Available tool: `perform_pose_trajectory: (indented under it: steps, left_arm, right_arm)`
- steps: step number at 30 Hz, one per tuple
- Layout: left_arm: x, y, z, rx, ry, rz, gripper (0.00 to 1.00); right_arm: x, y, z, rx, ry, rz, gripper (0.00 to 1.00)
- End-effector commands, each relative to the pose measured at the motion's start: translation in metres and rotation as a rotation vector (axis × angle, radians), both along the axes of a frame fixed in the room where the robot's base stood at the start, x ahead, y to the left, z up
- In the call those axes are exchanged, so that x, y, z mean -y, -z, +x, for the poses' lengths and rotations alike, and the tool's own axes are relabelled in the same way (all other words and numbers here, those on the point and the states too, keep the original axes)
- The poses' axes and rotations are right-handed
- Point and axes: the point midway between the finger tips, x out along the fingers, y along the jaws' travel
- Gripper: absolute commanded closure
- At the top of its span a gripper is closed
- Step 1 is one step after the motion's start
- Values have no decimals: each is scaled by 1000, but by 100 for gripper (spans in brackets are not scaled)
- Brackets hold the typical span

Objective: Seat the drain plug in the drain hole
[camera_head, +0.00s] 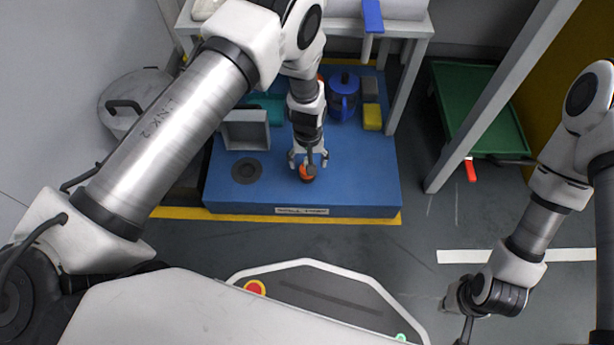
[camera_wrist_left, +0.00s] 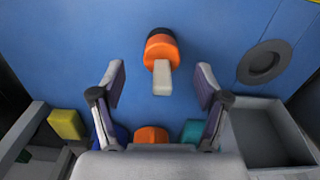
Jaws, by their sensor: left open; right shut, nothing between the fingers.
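The drain plug (camera_head: 307,177) is orange with a dark end and sits on the blue platform. In the left wrist view the plug (camera_wrist_left: 160,48) shows a pale grey tab pointing toward my gripper. My left gripper (camera_head: 308,161) is open above the plug. Its fingers stand apart on either side of the tab in the left wrist view (camera_wrist_left: 162,80), not touching it. The drain hole (camera_head: 246,171) is a dark round ring left of the plug; it also shows in the left wrist view (camera_wrist_left: 264,62). My right gripper (camera_head: 466,328) is shut and empty, low at right, far from the plug.
The blue platform (camera_head: 360,195) carries a grey open bin (camera_head: 246,142), a blue jug (camera_head: 344,100), a yellow block (camera_head: 372,117) and a teal item behind. A white table (camera_head: 408,28) stands over its back. A green tray (camera_head: 475,105) lies at right. The platform's front right is clear.

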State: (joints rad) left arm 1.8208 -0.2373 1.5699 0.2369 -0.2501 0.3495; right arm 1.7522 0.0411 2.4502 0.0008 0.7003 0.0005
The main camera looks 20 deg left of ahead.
Motion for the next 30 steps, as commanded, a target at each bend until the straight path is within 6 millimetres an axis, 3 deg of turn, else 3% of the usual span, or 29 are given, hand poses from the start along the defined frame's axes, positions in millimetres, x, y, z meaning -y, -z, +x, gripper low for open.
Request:
perform_pose_trajectory:
  steps: [1, 4, 11, 12, 18, 30]
  left_arm:
    - [-2, 20, 0, -1, -1, 0, 25]
    - [-2, 35, 0, -1, 1, 0, 25]
    - [-2, 36, 1, 0, 0, 0, 25]
    - [-2, 36, 1, 0, 0, 0, 29]
    - [-2, 36, 0, -1, 0, 0, 94]
    - [-3, 31, 0, -1, 0, 0, 94]
  right_arm:
    - [0, 18, 0, 1, 2, 0, 100]
    - [1, 29, 1, 3, 5, -1, 100]
    - [1, 27, 2, 4, 6, -1, 100]
    - [1, 27, 2, 4, 6, -1, 100]
    - [1, 27, 1, 4, 6, -1, 100]
    - [1, 23, 1, 3, 6, -1, 100]
